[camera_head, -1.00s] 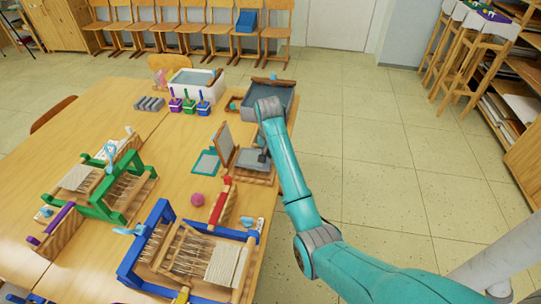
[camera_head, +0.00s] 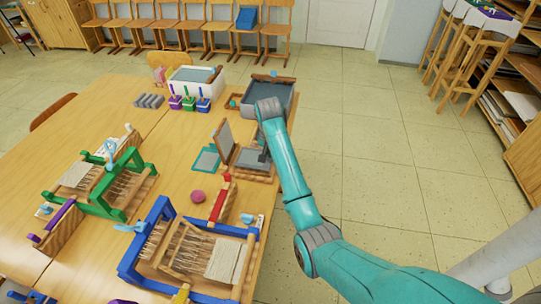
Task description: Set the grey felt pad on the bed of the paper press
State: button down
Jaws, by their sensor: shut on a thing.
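The paper press stands at the right edge of the table, its hinged lid (camera_head: 224,140) raised on the left and its wood-framed base (camera_head: 258,176) on the right. A flat grey piece, seemingly the felt pad (camera_head: 249,159), lies over or on the bed. Pad and bed are both grey, so I cannot tell whether they touch. My gripper (camera_head: 263,157) points down at the pad's right side, shut on it. My teal arm hides part of the press's right side, and the fingertips are small and dark.
A grey vat (camera_head: 268,92) stands behind the press. A teal-framed screen (camera_head: 206,160) lies to its left. Open floor lies right of the table.

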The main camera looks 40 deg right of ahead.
jog(key=shift+f, duration=0.6)
dwell(0.5)
dwell(0.3)
jog(key=c, duration=1.2)
grip_release()
jog(key=r, duration=0.5)
jog(key=a+r, duration=0.1)
jog(key=r, duration=0.1)
jog(key=shift+s+r, duration=0.25)
jog(key=shift+s, duration=0.1)
